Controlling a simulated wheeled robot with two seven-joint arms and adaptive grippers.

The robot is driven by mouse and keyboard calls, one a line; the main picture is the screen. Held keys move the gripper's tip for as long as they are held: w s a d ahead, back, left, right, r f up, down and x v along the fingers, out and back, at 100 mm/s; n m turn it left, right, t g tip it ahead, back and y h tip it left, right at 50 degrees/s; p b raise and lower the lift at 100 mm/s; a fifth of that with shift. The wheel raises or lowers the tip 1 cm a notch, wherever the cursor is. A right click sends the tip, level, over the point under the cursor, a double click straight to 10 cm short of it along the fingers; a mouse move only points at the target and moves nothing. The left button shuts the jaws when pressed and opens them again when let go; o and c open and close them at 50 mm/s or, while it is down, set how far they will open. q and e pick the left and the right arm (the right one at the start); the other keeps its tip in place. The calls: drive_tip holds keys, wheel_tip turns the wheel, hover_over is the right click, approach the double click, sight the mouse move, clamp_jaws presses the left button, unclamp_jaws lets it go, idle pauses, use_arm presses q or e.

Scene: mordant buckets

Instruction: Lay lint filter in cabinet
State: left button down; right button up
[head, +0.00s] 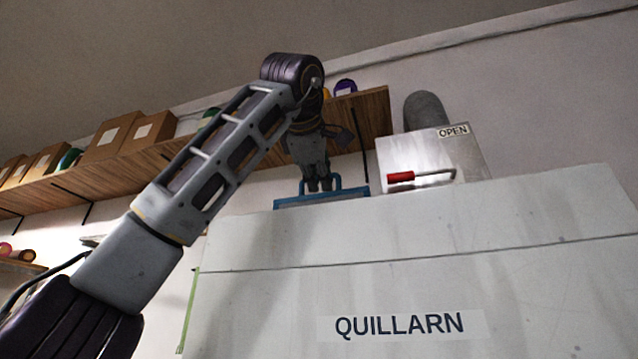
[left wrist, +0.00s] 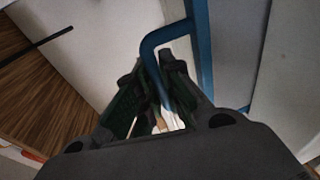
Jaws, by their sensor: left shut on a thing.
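The lint filter (head: 290,203) is a blue-framed piece with a blue loop handle, seen at the top edge of the large pale cabinet (head: 260,300) marked QUILLARN. My left gripper (head: 319,187) points down and is shut on the handle. In the left wrist view the blue handle (left wrist: 151,42) runs down between the fingers of my left gripper (left wrist: 160,110), with the blue frame (left wrist: 203,60) and a grey panel beside it. The cabinet's top edge hides the filter's lower part, so I cannot tell whether it is inside or above. My right gripper is not in view.
A metal box (head: 405,155) labelled OPEN, with a red-gripped lever (head: 401,178), stands at the cabinet top, right of the filter. A grey cylinder (head: 426,108) rises behind it. A wooden shelf (head: 365,112) with several cardboard boxes runs along the wall behind my left arm.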

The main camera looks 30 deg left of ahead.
use_arm(q)
drive_tip(key=shift+f+b, duration=0.95)
drive_tip(key=shift+f, duration=0.4)
idle(0.4)
drive_tip(key=c, duration=1.5)
unclamp_jaws()
drive_tip(key=shift+s, duration=0.1)
drive_tip(key=v, duration=1.2)
